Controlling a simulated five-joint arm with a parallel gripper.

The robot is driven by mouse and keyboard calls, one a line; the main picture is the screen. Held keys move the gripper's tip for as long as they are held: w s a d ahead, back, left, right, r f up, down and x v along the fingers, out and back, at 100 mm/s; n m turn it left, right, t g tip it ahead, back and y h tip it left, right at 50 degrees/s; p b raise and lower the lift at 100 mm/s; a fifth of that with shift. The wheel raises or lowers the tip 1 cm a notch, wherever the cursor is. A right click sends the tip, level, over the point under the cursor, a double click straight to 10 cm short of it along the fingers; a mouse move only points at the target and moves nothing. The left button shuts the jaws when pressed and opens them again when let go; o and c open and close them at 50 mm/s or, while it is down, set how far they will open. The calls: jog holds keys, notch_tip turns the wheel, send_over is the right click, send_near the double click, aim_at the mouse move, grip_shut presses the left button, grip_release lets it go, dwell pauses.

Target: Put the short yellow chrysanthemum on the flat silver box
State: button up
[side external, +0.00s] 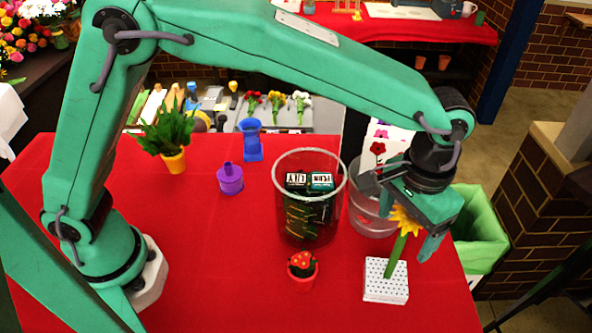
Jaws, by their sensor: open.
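The yellow chrysanthemum (403,219) stands nearly upright, tilted slightly, with its green stem's lower end at the top of a flat pale box with rows of small holes (385,290). This box looks white to silver. My gripper (408,230) is open over the box, with the flower head between or just beside its fingers. One finger is to the right of the stem and the other is partly hidden behind the flower. I cannot tell whether the fingers touch the flower.
A clear tumbler with dark packets (309,225) and a second clear container (365,222) stand left of my gripper.

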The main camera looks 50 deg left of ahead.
notch_tip(320, 180, up, 12)
jog(key=shift+f, duration=0.1)
dwell(0.5)
jog(key=shift+a, duration=0.15)
dwell(0.4)
jog(key=shift+a+r, duration=0.25)
jog(key=s+a+r+n+t+h, duration=0.1)
jog(key=a+r, duration=0.1)
jog(key=a, duration=0.8)
jog(key=s+a+r+n+t, duration=0.1)
jog(key=a+r, duration=0.1)
jog(key=a, duration=0.8)
jog(key=s+a+f+t, duration=0.1)
jog(key=s+a+f, duration=0.2)
jog(key=s+a, duration=0.3)
jog(key=s+a+f+n+t+y, duration=0.1)
jog(key=s+a+f, duration=0.3)
jog(key=a, duration=0.5)
jog(key=s+t, duration=0.1)
jog(key=s, duration=0.1)
jog(key=shift+s+f+t, duration=0.3)
